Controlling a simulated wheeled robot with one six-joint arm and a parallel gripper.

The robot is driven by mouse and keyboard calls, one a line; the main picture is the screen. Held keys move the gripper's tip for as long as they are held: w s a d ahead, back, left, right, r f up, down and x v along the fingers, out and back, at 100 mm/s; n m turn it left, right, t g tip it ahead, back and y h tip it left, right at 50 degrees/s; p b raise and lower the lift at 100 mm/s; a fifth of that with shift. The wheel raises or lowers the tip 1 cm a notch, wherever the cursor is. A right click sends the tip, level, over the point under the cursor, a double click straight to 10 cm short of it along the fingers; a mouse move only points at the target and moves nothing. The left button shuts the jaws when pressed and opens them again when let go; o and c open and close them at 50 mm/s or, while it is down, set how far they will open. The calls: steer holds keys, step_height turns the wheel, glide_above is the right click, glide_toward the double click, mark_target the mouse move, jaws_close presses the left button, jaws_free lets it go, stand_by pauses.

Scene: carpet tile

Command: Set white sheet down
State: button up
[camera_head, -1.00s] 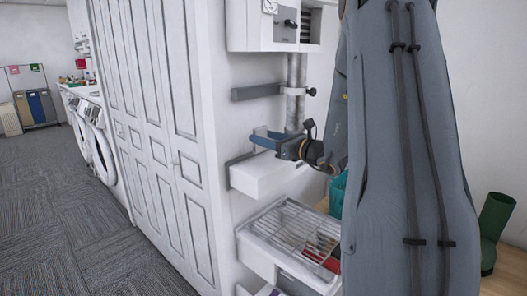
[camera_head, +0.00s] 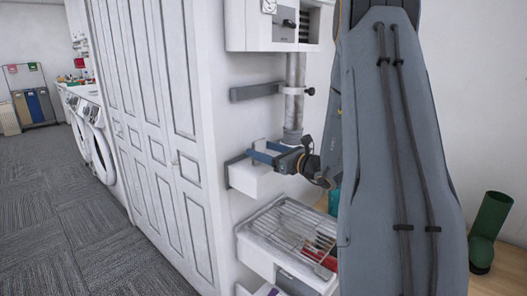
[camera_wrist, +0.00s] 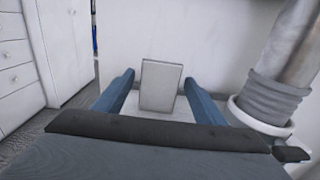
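A pale, flat rectangular panel (camera_wrist: 161,86), which I take to be the white sheet, stands close to upright against the white wall in the wrist view. It shows between my blue fingers, with a gap on each side. My gripper (camera_head: 258,151) is open and held level over the white ledge (camera_head: 254,180) in the head view. My fingers also show spread apart in the wrist view (camera_wrist: 159,78). In the head view I cannot clearly make out the sheet. The part of the ledge under the gripper is partly hidden.
A grey vertical pipe (camera_head: 294,95) runs just right of the ledge. Below is a white drawer (camera_head: 258,248) with a wire rack (camera_head: 285,222) and red items. A white box (camera_head: 262,35) hangs above. A green cylinder (camera_head: 490,220) stands at far right.

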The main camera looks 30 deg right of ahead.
steer(key=shift+r, duration=0.1)
steer(key=shift+s+d+r, duration=0.1)
steer(key=b+v, duration=0.2)
steer(key=v, duration=1)
steer(key=s+a+f+n+g+y, duration=0.25)
steer(key=s+a+n+g, duration=0.2)
steer(key=a, duration=0.65)
steer(key=s+a+f+n+g+y, duration=0.2)
steer(key=s+a+f+n+g, duration=0.3)
steer(key=a, duration=0.7)
steer(key=s+a+f+n+g+h, duration=0.1)
steer(key=s+f+n+g+h, duration=0.2)
steer(key=n, duration=0.8)
steer(key=s+a+f+n+g+h, duration=0.1)
steer(key=s+f+n+g+h, duration=0.2)
steer(key=s+n+h, duration=0.4)
steer(key=shift+s+a+n+g+h, duration=0.3)
steer(key=shift+s+n+g, duration=0.5)
steer(key=shift+n, duration=1.45)
